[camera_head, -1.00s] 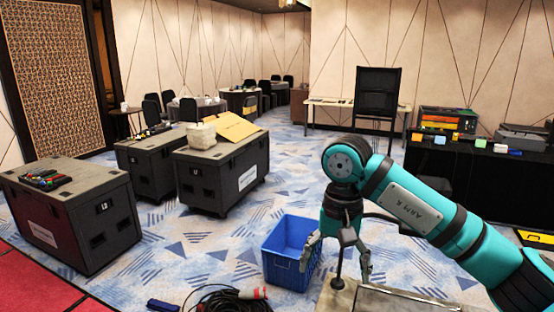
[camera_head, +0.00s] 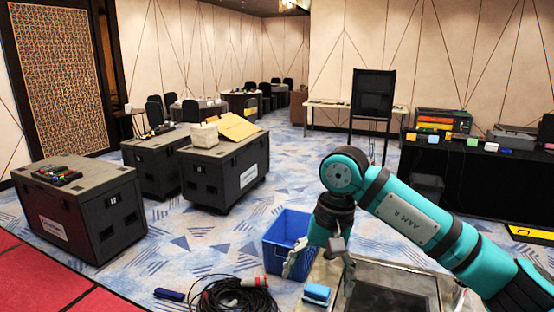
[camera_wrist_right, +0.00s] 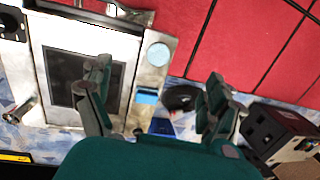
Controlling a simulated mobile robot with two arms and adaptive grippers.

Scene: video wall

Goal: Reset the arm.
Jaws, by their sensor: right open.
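My right arm (camera_head: 410,220), teal and black, comes in from the lower right of the head view and bends down at the wrist. My right gripper (camera_head: 320,268) hangs below it, open and empty, with its fingers spread. In the wrist view the open gripper (camera_wrist_right: 157,72) shows a wide gap between its fingers. A small blue block (camera_head: 316,293) rests on a metal top below the gripper; it also shows in the wrist view (camera_wrist_right: 147,96). The gripper is apart from the block. My left gripper is not in view.
A blue bin (camera_head: 287,240) stands on the floor just beyond the gripper. A coiled black cable (camera_head: 235,296) lies left of it. Dark cases (camera_head: 85,215) stand at left. A black-draped table (camera_head: 470,180) with boxes is at right. Patterned carpet between is open.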

